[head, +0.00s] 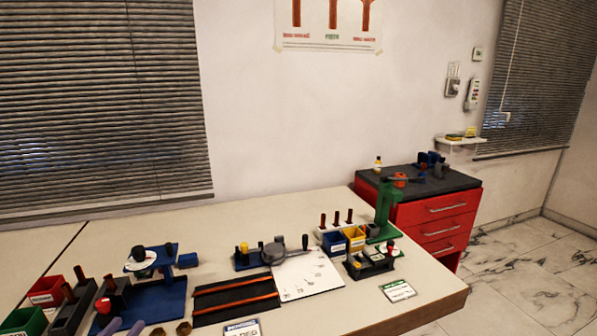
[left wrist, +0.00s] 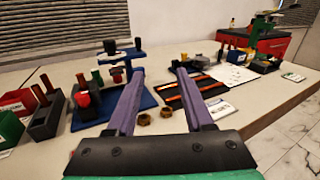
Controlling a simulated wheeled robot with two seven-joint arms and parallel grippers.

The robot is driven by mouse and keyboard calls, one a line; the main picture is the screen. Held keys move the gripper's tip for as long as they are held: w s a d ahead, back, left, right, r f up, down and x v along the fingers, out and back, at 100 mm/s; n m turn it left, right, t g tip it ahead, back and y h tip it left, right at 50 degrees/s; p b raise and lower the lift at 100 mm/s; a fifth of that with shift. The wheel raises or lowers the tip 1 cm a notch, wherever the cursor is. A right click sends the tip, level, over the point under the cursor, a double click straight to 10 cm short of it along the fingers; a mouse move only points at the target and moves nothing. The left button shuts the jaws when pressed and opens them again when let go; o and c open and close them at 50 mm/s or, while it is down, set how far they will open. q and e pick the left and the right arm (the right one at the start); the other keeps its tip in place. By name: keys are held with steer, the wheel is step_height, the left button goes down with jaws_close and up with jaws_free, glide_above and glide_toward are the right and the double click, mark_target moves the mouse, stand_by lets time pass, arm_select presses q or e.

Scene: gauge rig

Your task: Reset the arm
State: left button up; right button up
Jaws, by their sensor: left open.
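My left gripper (head: 122,327) shows at the bottom left edge of the head view as two purple fingertips. In the left wrist view its fingers (left wrist: 156,74) are spread apart with nothing between them. It is over the front of the table, near the blue stand (head: 160,298), and contact cannot be told. A grey round device (head: 273,253) with a dark-handled arm sits on a blue base, beside a white marked sheet (head: 308,274). The arm points right, its handle end upright over the sheet's back edge. My right gripper is not in view.
Two brass-coloured nuts (head: 184,328) lie near the fingers. A black mat with orange strips (head: 235,298) lies mid-table. Red (head: 46,291) and green bins stand left. A green press (head: 385,210) and small yellow bin (head: 354,238) stand right. A red drawer cabinet (head: 432,212) stands beyond.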

arm_select(q)
steer(key=a+f+n+g+y, duration=0.1)
steer(key=f+n+g+y, duration=0.1)
steer(key=n, duration=0.5)
steer(key=a+f+n+g+y, duration=0.1)
steer(key=f+n, duration=0.3)
steer(key=n, duration=0.4)
steer(key=s+f+n+g+y, duration=0.1)
steer(key=f+n+g+y, duration=0.2)
steer(key=n, duration=0.4)
steer(key=shift+a+f+n, duration=0.15)
steer(key=shift+a+n, duration=0.15)
steer(key=shift+a, duration=0.1)
steer(key=s+d+f+n+g+h, duration=0.5)
steer(key=s+d+f+n+g, duration=0.45)
steer(key=d+n, duration=0.35)
step_height(320, 180, down, 22)
steer(key=s+r+m, duration=0.1)
steer(key=s, duration=0.1)
steer(key=s+a+f+g+p, duration=0.1)
steer(key=s+a+f, duration=0.2)
steer(key=s+f, duration=1.2)
steer(key=shift+s+m+y, duration=0.3)
steer(key=shift+s+y, duration=0.1)
steer(key=shift+s, duration=0.85)
steer(key=shift+g, duration=0.25)
